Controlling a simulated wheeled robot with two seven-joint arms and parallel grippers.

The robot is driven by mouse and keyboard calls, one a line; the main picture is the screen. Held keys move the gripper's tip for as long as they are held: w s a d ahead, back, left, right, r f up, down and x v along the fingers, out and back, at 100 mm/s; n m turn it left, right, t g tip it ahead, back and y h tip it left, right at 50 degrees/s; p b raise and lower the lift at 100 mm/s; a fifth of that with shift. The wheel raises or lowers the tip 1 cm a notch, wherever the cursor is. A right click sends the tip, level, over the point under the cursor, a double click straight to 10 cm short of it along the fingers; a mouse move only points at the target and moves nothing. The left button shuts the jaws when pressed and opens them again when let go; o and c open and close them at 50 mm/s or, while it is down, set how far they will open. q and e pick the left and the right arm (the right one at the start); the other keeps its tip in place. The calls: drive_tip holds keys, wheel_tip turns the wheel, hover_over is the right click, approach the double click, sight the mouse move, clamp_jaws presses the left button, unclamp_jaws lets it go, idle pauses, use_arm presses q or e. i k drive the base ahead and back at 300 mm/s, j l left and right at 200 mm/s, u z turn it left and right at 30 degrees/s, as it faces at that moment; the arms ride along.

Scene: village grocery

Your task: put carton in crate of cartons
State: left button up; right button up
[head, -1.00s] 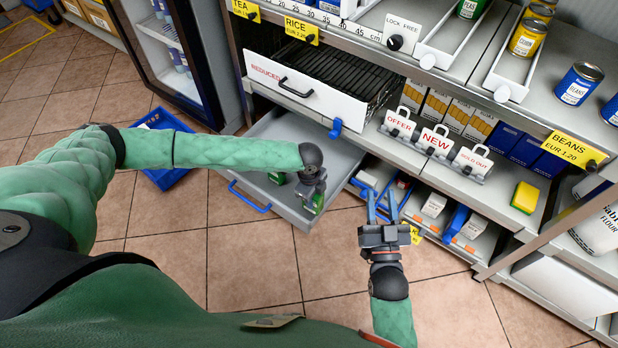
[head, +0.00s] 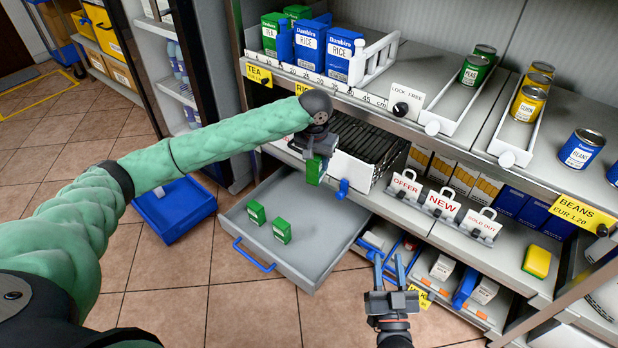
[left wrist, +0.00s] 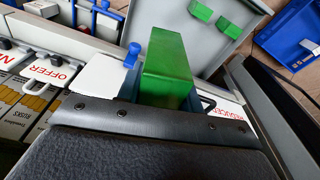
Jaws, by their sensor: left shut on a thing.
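My left gripper (head: 318,150) is shut on a green carton (head: 313,171) and holds it up in front of the lower shelf, above the open drawer. In the left wrist view the held carton (left wrist: 167,68) sticks out past the gripper. Two more green cartons (head: 256,212) (head: 282,231) lie in the grey open drawer (head: 312,250). My right gripper (head: 390,270) is open and empty, low in front of the bottom shelf.
Green and blue cartons (head: 309,46) stand on the upper shelf, with cans in white trays to the right. A "REDUCED" bin (left wrist: 226,108) sits by the held carton. Tiled floor (head: 150,285) in front is clear.

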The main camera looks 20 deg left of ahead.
sight(180, 214)
drive_tip(key=i+j+u, duration=0.1)
drive_tip(key=j, duration=0.3)
drive_tip(key=i+j+u, duration=0.1)
drive_tip(key=j, duration=0.3)
drive_tip(key=i+j+u, duration=0.1)
drive_tip(key=j, duration=0.3)
drive_tip(key=i+j+u, duration=0.1)
drive_tip(key=i+j, duration=0.15)
drive_tip(key=j, duration=0.15)
drive_tip(key=i+j+u, duration=0.1)
drive_tip(key=j, duration=0.25)
drive_tip(key=i+j+u, duration=0.1)
drive_tip(key=i+j, duration=0.2)
